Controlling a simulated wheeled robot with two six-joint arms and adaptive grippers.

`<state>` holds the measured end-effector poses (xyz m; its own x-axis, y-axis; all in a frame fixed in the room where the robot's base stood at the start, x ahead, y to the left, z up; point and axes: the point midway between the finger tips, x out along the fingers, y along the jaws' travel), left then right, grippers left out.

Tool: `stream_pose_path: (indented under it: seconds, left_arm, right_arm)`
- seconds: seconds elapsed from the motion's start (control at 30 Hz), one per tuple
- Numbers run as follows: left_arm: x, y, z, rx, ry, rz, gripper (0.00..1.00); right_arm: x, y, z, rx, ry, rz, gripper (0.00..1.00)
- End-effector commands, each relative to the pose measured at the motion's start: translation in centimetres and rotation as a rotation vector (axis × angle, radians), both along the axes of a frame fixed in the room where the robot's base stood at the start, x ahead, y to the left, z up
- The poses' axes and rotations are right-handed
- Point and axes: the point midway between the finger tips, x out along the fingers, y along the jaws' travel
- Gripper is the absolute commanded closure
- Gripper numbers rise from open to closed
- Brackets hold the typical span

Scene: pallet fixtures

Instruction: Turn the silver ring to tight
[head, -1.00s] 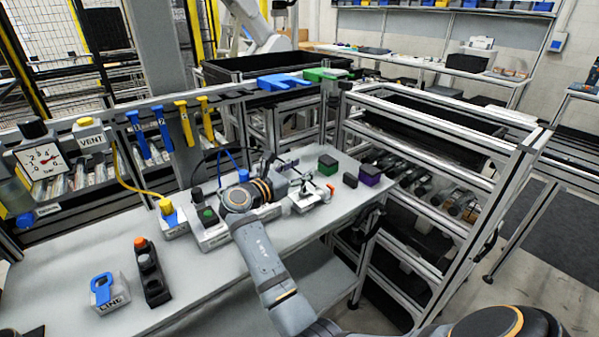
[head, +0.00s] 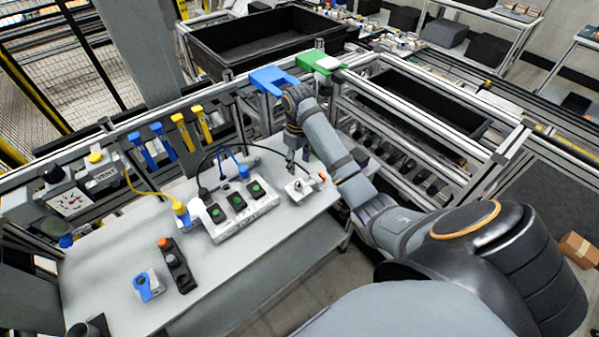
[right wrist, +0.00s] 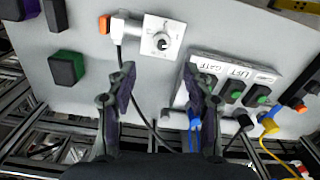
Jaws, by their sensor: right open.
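A small pale box with a round silver and dark fitting (head: 299,188) stands on the bench in the head view. It also shows in the right wrist view as a white plate with a round silver ring and dark centre (right wrist: 162,41). The marks on the plate are too small to read. My right gripper (head: 291,160) is beyond the box, pointing down. In the right wrist view my right gripper (right wrist: 159,78) is open and empty, with the plate ahead of its fingertips and apart from them. My left gripper is not in view.
A white block with green buttons (head: 237,212) stands left of the box. A black cable (right wrist: 140,110) passes between my fingers in the wrist picture. A gauge box (head: 70,203), a blue-ringed box (head: 147,286) and a blue holder (head: 273,80) are around.

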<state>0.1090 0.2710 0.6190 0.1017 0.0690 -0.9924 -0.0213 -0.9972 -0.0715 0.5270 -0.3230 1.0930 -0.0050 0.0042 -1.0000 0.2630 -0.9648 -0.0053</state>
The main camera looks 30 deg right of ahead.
Motion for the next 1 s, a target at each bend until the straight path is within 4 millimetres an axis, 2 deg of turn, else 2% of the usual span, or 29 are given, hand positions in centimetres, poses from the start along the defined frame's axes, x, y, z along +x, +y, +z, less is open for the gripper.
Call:
stream_pose_path:
  seconds: [0.17,0.3,0.53,0.6,0.73,0.93,0.97,1.0]
  left_arm:
    - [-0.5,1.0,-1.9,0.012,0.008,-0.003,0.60]
    - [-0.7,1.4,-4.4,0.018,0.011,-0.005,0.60]
    - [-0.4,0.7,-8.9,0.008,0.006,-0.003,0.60]
    - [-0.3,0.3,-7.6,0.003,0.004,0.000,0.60]
    - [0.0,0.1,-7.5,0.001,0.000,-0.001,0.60]
    - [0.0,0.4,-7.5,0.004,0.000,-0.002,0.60]
    - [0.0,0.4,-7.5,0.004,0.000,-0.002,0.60]
    - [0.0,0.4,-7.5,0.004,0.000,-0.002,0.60]
  right_arm:
    - [0.0,0.0,-1.9,0.000,-0.002,0.001,0.48]
    - [0.0,0.0,-4.5,-0.001,-0.002,0.002,0.48]
    - [0.1,0.0,-8.9,-0.001,-0.003,0.002,0.48]
    - [0.0,0.1,-9.0,0.000,0.000,0.002,0.48]
    - [0.0,0.1,-10.3,0.000,-0.002,0.004,0.48]
    - [0.1,0.1,-10.4,-0.001,-0.003,0.003,0.48]
    - [0.1,0.1,-10.4,-0.001,-0.003,0.003,0.49]
    - [0.1,0.1,-10.4,-0.001,-0.003,0.003,0.55]
